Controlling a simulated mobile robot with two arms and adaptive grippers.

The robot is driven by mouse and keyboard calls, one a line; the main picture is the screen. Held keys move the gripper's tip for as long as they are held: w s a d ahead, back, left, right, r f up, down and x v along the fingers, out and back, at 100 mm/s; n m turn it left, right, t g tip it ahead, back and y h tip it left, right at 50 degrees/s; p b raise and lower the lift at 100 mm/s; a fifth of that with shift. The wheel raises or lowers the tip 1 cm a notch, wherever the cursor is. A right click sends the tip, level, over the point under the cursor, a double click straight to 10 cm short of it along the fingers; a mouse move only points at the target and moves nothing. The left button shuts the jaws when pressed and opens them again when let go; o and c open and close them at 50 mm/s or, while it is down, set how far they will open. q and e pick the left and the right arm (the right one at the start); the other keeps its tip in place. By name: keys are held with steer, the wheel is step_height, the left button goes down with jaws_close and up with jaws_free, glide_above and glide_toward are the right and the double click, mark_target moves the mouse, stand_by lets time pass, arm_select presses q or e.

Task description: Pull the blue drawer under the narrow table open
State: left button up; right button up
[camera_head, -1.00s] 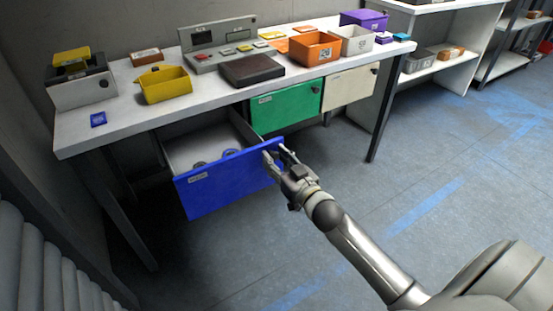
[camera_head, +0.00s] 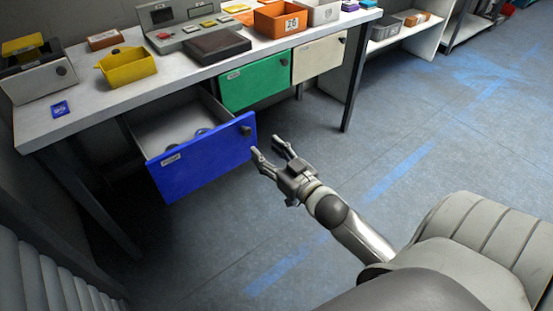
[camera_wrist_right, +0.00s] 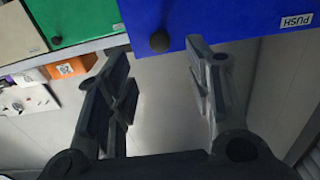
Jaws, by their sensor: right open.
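The blue drawer (camera_head: 203,160) under the narrow table (camera_head: 110,103) stands pulled out, and its inside shows with round items in it. Its dark knob (camera_head: 247,130) is at the right end of the blue front. My right gripper (camera_head: 268,150) is open and empty, just right of the drawer front and apart from it. In the right wrist view the blue front (camera_wrist_right: 225,18) and the knob (camera_wrist_right: 159,41) lie beyond the open fingers (camera_wrist_right: 165,68). My left gripper is not in view.
A green drawer (camera_head: 254,80) and a cream drawer (camera_head: 319,58) beside it are shut. On the table are a yellow bin (camera_head: 127,68), a dark brown box (camera_head: 217,46) and an orange bin (camera_head: 283,19). The floor (camera_head: 400,160) to the right is clear.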

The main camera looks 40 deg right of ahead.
steer(key=shift+s+d, duration=0.1)
steer(key=shift+s, duration=1.6)
steer(key=s+a+f+g, duration=0.2)
steer(key=s+f+g, duration=0.2)
steer(key=f, duration=0.7)
steer(key=s+a+f+g+h, duration=0.15)
steer(key=s+f+g, duration=0.3)
steer(key=f, duration=0.65)
steer(key=s+a+f+g+y, duration=0.1)
steer(key=s+a+f+g, duration=0.25)
steer(key=f, duration=0.75)
steer(key=s+a+f+n+g, duration=0.1)
steer(key=s+a+f+g, duration=0.15)
steer(key=s, duration=0.25)
steer(key=s+a+f+n+g, duration=0.1)
steer(key=s+a+f+g, duration=0.1)
steer(key=s+f, duration=0.3)
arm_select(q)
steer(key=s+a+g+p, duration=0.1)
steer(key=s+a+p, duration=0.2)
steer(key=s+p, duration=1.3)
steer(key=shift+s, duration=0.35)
arm_select(e)
steer(key=s+d+r, duration=0.1)
steer(key=s+d, duration=0.2)
steer(key=s, duration=1.3)
steer(key=shift+s+d+r, duration=0.15)
steer(key=shift+s, duration=0.2)
